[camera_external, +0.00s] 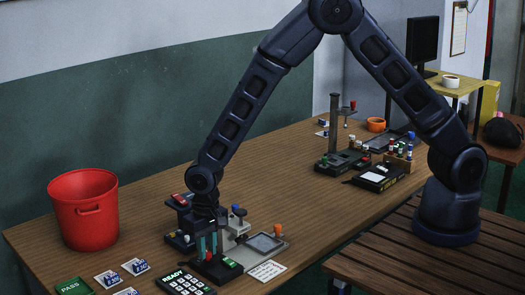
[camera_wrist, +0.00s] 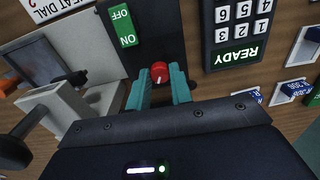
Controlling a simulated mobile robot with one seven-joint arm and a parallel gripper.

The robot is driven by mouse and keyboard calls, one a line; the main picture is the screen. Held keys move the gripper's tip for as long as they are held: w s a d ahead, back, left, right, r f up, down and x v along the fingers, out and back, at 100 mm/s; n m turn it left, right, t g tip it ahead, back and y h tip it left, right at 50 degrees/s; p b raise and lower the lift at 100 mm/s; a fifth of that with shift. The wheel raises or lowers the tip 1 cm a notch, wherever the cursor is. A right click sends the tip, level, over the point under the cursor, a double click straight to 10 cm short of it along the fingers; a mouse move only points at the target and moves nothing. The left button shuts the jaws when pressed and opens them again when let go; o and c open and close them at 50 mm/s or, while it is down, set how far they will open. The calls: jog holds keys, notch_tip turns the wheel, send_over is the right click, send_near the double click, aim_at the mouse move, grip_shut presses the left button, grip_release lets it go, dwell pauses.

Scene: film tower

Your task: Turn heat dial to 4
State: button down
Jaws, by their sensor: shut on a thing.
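My gripper (camera_external: 207,247) points down over the black panel at the front of the table. In the wrist view its teal fingers (camera_wrist: 160,84) are shut on a small red knob (camera_wrist: 160,70) with a short white mark. The knob sits at the edge of a black panel (camera_wrist: 150,22) with green OFF and ON plates (camera_wrist: 123,27). No number scale shows around the knob, so I cannot tell its setting. A white card reading "HEAT DIAL" (camera_wrist: 50,10) lies near; it also shows in the external view (camera_external: 267,270), its other words unreadable.
A keypad (camera_external: 185,284) showing READY stands beside the panel. A grey device with a flat plate (camera_external: 264,243) and an orange knob (camera_external: 278,230) is at its right. Small labelled blocks (camera_external: 135,266) and a red bucket (camera_external: 84,215) are to the left. The table middle is clear.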

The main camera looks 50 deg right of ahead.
aim_at(209, 252)
dwell(0.3)
jog(key=c, duration=1.3)
grip_release()
jog(key=shift+o, duration=0.2)
notch_tip(209, 252, up, 11)
jog(key=shift+d, duration=0.15)
jog(key=shift+f, duration=0.1)
